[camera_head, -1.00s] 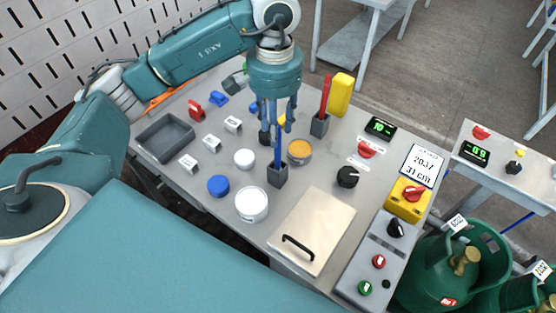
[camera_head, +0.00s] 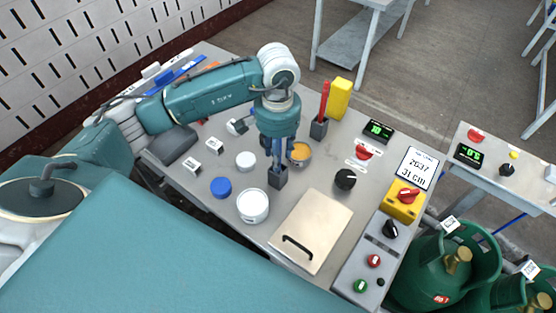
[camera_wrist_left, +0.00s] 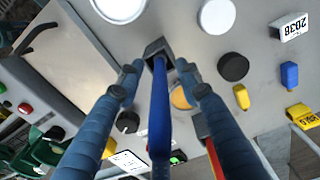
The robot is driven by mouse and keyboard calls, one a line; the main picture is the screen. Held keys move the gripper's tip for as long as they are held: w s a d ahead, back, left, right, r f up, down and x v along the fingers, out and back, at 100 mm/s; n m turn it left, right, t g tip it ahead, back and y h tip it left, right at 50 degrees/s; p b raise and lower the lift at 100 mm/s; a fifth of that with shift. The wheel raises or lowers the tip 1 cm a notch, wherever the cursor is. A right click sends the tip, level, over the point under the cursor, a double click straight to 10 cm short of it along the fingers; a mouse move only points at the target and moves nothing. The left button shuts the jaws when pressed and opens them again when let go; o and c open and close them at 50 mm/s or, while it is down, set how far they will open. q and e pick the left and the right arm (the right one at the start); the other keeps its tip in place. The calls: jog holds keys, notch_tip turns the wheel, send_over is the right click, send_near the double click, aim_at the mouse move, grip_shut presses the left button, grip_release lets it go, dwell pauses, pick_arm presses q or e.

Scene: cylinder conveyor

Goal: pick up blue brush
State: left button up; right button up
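The blue brush (camera_head: 277,160) stands upright in a small dark square holder (camera_head: 278,180). My left gripper (camera_head: 276,150) points down over it in the head view, with its fingers around the brush. In the left wrist view the brush (camera_wrist_left: 159,115) runs between the two fingers of the left gripper (camera_wrist_left: 160,75), with a gap on each side. The fingers look open and not touching the brush. The holder (camera_wrist_left: 157,48) shows beyond the fingertips. In the head view, the upper part of the brush is hidden by the gripper. My right gripper is not in view.
A red brush (camera_head: 324,102) stands in another dark holder, beside a yellow block (camera_head: 340,91). A tin of orange content (camera_head: 299,151), a white pot (camera_head: 252,206) and a blue lid (camera_head: 221,187) are close by. A board with a handle (camera_head: 311,232) lies in front.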

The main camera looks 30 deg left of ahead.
pick_arm(q)
grip_shut()
